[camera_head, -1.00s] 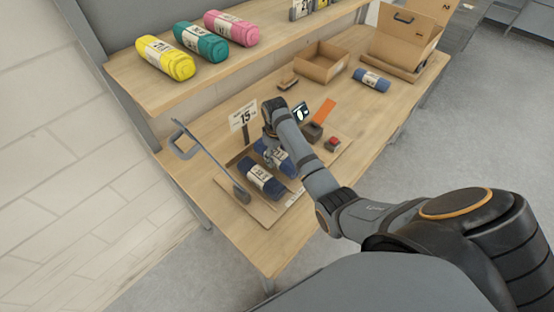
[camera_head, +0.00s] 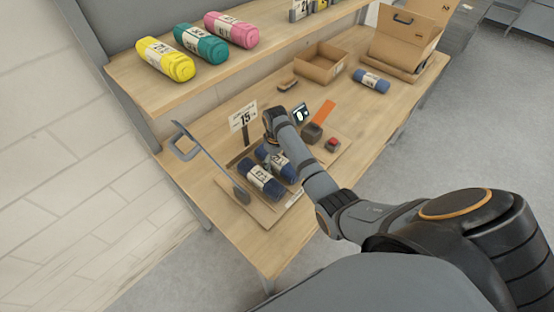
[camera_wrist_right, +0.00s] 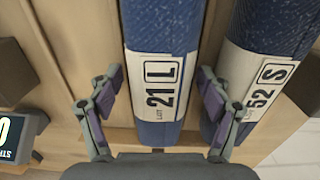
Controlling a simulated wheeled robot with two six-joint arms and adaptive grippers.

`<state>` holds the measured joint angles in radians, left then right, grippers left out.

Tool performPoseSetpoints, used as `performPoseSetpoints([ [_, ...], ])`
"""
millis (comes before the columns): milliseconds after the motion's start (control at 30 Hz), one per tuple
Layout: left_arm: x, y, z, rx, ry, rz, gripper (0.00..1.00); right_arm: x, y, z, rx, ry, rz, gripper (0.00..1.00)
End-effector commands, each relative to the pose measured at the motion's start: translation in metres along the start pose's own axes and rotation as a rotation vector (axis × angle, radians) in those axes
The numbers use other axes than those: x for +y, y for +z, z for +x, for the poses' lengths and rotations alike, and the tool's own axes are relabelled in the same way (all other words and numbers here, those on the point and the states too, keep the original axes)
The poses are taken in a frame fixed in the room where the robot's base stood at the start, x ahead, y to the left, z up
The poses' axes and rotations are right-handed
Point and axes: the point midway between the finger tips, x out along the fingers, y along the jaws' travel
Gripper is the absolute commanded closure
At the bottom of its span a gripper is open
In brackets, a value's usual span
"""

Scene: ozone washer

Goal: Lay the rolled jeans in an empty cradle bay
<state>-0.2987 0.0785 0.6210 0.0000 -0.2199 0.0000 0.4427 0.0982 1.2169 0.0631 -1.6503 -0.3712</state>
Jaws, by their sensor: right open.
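Two dark blue rolled jeans with white paper bands lie side by side on the wooden cradle. The band of one roll (camera_wrist_right: 158,60) reads 21 L, and the band of the other (camera_wrist_right: 262,70) reads 52 S. In the head view one roll (camera_head: 260,182) is nearer and the other (camera_head: 283,168) lies beside my right arm. My right gripper (camera_wrist_right: 160,98) is open, with its purple-grey fingers on either side of the 21 L roll. One finger is at the gap between the rolls. Finger contact cannot be told. My left gripper is out of view.
A price sign (camera_head: 243,117) marked 15 stands behind the cradle, with a hooked handle piece (camera_head: 183,148) at left. Another blue roll (camera_head: 371,81) lies by the open cardboard box (camera_head: 321,64). A small display (camera_head: 300,113) and a red-button box (camera_head: 332,144) stand right of my arm.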

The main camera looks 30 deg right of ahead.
Motion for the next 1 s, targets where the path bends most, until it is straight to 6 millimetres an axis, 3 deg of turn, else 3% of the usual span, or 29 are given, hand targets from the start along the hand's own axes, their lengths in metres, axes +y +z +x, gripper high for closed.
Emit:
performPoseSetpoints([
  [167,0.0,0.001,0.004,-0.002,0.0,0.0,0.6,0.001,-0.002,-0.022,0.005,0.002,0.0,0.22],
  [467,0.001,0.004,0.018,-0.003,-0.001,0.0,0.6,0.0,-0.001,-0.093,0.004,0.001,-0.001,0.22],
  [533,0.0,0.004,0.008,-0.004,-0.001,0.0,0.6,0.0,-0.001,-0.11,0.002,0.0,0.0,0.22],
  [700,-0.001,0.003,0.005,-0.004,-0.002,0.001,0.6,0.0,0.0,-0.122,0.0,0.0,0.0,0.22],
  [1000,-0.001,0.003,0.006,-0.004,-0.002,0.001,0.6,0.0,0.0,-0.122,0.0,0.0,0.0,0.22],
])
